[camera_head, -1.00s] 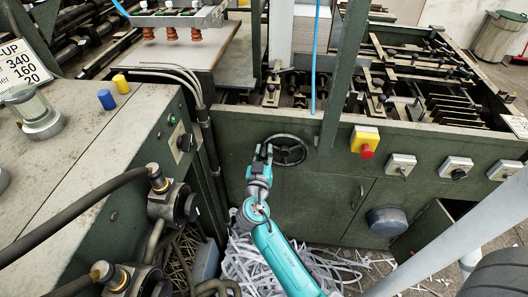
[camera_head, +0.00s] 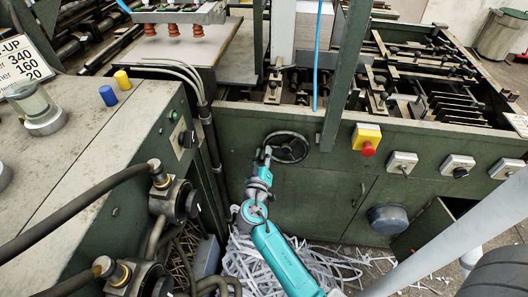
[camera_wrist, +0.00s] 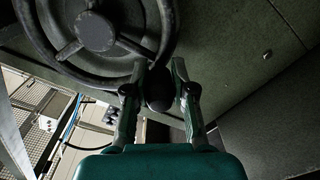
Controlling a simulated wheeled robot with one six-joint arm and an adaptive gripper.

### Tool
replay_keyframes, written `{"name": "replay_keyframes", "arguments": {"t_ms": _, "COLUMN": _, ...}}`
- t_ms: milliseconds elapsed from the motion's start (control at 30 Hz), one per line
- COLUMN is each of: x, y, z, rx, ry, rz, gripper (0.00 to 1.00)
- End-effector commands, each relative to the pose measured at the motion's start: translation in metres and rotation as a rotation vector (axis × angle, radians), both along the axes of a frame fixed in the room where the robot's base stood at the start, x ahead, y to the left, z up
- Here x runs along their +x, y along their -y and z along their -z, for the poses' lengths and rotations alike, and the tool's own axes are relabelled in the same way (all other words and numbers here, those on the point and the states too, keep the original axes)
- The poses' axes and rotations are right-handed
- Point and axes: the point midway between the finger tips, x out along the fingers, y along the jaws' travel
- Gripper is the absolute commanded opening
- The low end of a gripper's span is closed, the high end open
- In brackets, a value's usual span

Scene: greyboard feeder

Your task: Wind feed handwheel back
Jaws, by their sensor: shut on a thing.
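The feed handwheel (camera_head: 288,147) is a dark spoked wheel on the green front panel of the machine, left of the yellow and red stop button. It also fills the upper left of the wrist view (camera_wrist: 97,32), with its hub, spokes and rim showing. My gripper (camera_head: 264,154) is at the wheel's left edge. In the wrist view its two fingers (camera_wrist: 159,88) stand on either side of a dark rounded handle (camera_wrist: 158,92) at the rim's lower right and are shut on it. Part of the handle is hidden between the fingers.
A stop button (camera_head: 367,140) and several grey switch boxes (camera_head: 402,164) lie to the right. Paper strips (camera_head: 255,262) cover the floor below.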

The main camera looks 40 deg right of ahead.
Motion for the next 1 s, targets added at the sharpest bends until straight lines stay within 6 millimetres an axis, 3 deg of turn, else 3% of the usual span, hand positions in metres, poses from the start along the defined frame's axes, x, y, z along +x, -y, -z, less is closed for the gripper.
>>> {"name": "replay_keyframes", "arguments": {"t_ms": 400, "x": 0.0, "y": 0.0, "z": 0.013, "rx": -0.108, "ry": -0.138, "rz": -0.003, "gripper": 0.0}}
{"name": "replay_keyframes", "arguments": {"t_ms": 867, "x": -0.001, "y": 0.0, "z": 0.015, "rx": -0.117, "ry": -0.152, "rz": -0.002, "gripper": 0.0}}
{"name": "replay_keyframes", "arguments": {"t_ms": 900, "x": -0.001, "y": 0.0, "z": 0.015, "rx": -0.117, "ry": -0.152, "rz": -0.002, "gripper": 0.27}}
{"name": "replay_keyframes", "arguments": {"t_ms": 1000, "x": -0.001, "y": 0.0, "z": 0.015, "rx": -0.117, "ry": -0.152, "rz": -0.002, "gripper": 0.49}}
